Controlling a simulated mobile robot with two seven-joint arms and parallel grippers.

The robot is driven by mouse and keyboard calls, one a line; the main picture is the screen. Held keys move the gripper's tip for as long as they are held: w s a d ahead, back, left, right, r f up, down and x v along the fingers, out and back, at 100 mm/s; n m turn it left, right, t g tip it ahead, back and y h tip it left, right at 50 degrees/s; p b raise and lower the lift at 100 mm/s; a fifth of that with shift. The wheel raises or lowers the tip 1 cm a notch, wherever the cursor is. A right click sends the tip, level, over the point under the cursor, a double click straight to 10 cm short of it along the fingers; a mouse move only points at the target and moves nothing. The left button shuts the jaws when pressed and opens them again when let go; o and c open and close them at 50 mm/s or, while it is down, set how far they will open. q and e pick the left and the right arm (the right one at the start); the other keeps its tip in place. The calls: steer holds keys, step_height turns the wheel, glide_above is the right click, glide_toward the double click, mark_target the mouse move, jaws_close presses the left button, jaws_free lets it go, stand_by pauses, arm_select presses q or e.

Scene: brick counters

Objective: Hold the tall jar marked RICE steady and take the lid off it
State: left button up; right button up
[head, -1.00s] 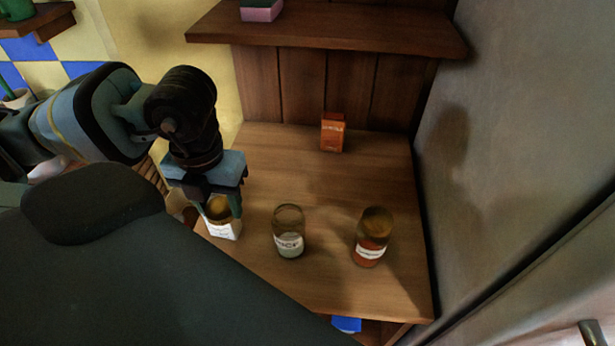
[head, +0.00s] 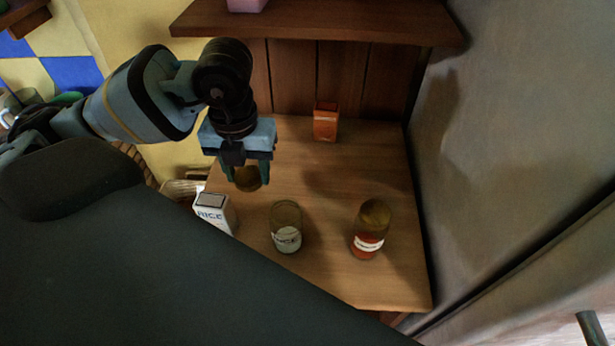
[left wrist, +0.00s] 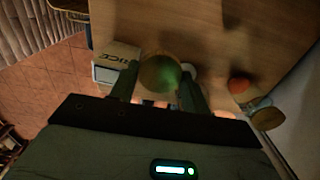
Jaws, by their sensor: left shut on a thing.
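My left gripper (head: 248,180) is shut on a round brown lid (head: 247,179), held in the air above the counter. The lid also shows between the fingers in the left wrist view (left wrist: 160,73). My right gripper is out of view.
A glass jar (head: 286,238) with a pale label, hard to read, stands mid-counter. A jar with red contents (head: 369,240) stands to its right. An orange box (head: 326,122) is at the back, under a shelf (head: 320,25). The counter (head: 330,190) between is clear.

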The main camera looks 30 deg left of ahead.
arm_select(q)
glide_toward(309, 187)
steer(key=f, duration=0.2)
steer(key=shift+s+a+f, duration=0.1)
steer(key=shift+s+f, duration=0.2)
steer(key=shift+f, duration=1.65)
steer(key=shift+w+f, duration=0.2)
steer(key=shift+f, duration=0.2)
steer(key=o, duration=1.1)
steer(key=shift+f, duration=0.1)
step_height(309, 187, up, 12)
